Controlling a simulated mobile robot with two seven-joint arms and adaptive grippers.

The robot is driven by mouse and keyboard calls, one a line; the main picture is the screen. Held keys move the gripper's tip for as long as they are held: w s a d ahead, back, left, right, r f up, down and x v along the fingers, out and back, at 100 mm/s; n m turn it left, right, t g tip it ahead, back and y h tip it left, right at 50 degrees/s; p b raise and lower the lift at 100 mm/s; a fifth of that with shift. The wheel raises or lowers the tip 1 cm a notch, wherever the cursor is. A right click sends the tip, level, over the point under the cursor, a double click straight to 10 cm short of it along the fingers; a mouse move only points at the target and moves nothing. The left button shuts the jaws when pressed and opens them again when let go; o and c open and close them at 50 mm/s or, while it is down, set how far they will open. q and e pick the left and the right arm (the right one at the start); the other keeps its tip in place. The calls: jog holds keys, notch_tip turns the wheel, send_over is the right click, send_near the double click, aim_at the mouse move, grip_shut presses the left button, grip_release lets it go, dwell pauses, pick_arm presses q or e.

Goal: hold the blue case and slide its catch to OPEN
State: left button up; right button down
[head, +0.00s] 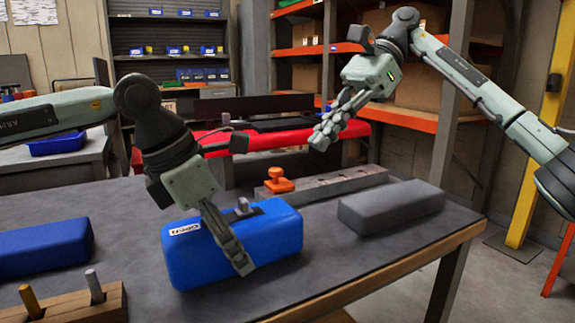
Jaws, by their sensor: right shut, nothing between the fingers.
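The blue case (285,240) lies on the grey table, near its front edge. Its top has a dark slot with a small grey upright catch (242,205). A white label reading OPEN (185,229) is at the case's left end; the catch stands to the right of it. My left gripper (240,262) reaches down over the case, its fingers across the front face. Contact and the jaw opening are unclear, since the fingers overlap. My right gripper (322,136) is shut and empty, raised above the back of the table, away from the catch.
A grey case (392,207) lies to the right and another blue case (45,247) to the left. A grey rail (335,184) with an orange knob (278,180) lies behind. A wooden block (75,306) with upright pegs is front left. Bare table shows between the blue cases.

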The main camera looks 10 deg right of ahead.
aim_at(241, 200)
pick_arm(q)
jog(key=shift+f, duration=0.1)
pick_arm(e)
jog(key=x, duration=1)
jog(key=shift+s+r, duration=0.1)
jog(key=shift+s+a+r, duration=0.1)
jog(key=shift+s+a, duration=0.1)
jog(key=shift+a, duration=0.35)
jog(key=shift+s+a, duration=0.15)
jog(key=shift+a, duration=0.4)
jog(key=shift+s+a, duration=0.2)
jog(key=shift+a, duration=0.4)
jog(key=shift+s+a, duration=0.35)
jog(key=shift+a, duration=0.55)
jog(key=shift+s+a, duration=0.3)
jog(key=shift+a, duration=0.65)
jog(key=d, duration=0.2)
jog(key=w+d, duration=0.1)
jog(key=d, duration=0.1)
jog(key=shift+w+d, duration=0.1)
jog(key=shift+w, duration=0.15)
jog(key=v, duration=1)
